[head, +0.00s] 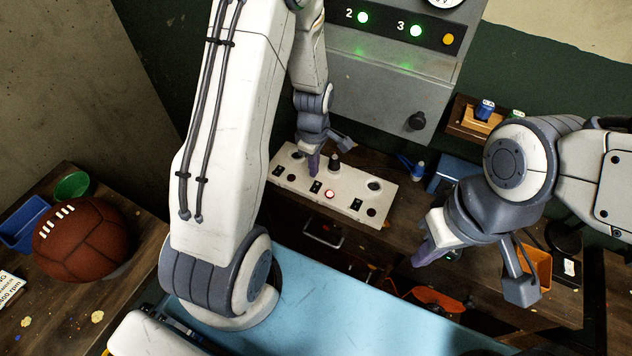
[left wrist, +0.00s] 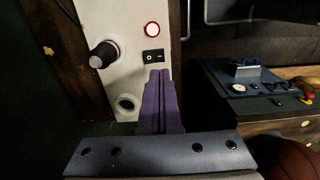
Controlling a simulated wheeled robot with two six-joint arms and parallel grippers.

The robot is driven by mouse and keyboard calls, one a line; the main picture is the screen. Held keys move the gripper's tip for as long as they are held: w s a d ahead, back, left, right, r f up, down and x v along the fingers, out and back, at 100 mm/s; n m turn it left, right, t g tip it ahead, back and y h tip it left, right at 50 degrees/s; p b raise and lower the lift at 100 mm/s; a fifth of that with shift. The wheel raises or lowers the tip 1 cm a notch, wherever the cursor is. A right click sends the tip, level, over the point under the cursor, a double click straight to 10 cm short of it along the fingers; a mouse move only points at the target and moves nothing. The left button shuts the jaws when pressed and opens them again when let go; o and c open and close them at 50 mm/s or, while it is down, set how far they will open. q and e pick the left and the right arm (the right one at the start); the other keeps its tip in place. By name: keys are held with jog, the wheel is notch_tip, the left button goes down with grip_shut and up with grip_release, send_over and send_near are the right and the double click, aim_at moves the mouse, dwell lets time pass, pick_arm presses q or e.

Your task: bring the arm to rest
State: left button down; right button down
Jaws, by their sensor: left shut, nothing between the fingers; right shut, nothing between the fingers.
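My left gripper (head: 313,165) is over the white control panel (head: 285,180) on the far bench, pointing down. In the left wrist view its purple fingers (left wrist: 159,75) are together and empty. Their tips appear close to a black rocker switch (left wrist: 153,57); I cannot tell whether they touch it. A red lit button (head: 329,194) is beside the switch, and it also shows in the left wrist view (left wrist: 152,29). A black knob (left wrist: 103,54) stands nearby. My right gripper (head: 424,258) is shut and empty, to the right of the panel and apart from it.
A grey wall cabinet (head: 395,95) with green lights rises behind the panel. A brown leather ball (head: 82,240), a blue bin (head: 22,228) and a green bowl (head: 72,186) are on the left bench. An orange bin (head: 538,268) is at right.

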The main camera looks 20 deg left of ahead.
dwell(0.4)
pick_arm(q)
jog(key=s+d+r+m+b, duration=0.3)
jog(key=s+d+r+m, duration=0.3)
jog(key=d+r+m, duration=0.6)
jog(key=s+d+r+m, duration=0.1)
jog(key=s+d+m, duration=0.2)
jog(key=s+m, duration=0.3)
jog(key=s+d+r+m+h+b, duration=0.1)
jog(key=s+d+r+m, duration=0.1)
jog(key=s+m, duration=0.5)
jog(key=shift+s+d, duration=0.5)
jog(key=shift+s, duration=0.4)
